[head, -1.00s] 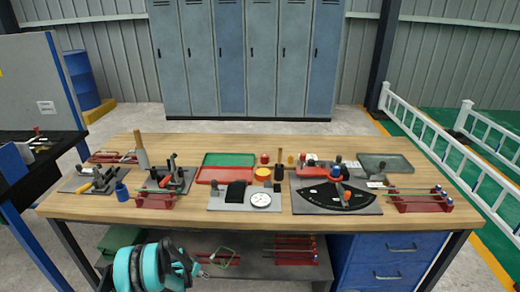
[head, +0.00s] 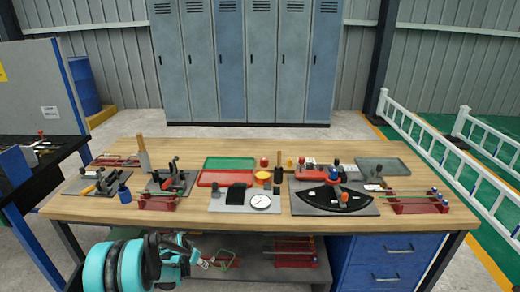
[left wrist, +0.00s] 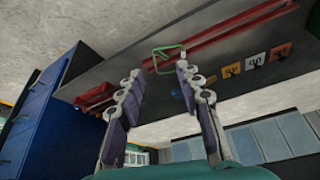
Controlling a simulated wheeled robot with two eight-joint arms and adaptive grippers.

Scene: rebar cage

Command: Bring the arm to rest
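My left arm, teal and dark grey, comes in at the lower left of the head view, in front of the bench. My left gripper (head: 205,262) is low, below the tabletop edge. In the left wrist view its two fingers (left wrist: 160,76) stand apart with nothing between them. Beyond the fingertips, a green-framed tool (left wrist: 165,58) appears near long red bars (left wrist: 225,38). My right arm and gripper are in neither view.
The wooden workbench (head: 300,228) carries fixtures, trays, a dial gauge (head: 261,201) and red racks (head: 417,205). Below are a lower shelf (head: 255,272) and blue drawers (head: 385,262). A dark side table (head: 40,165) stands at left.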

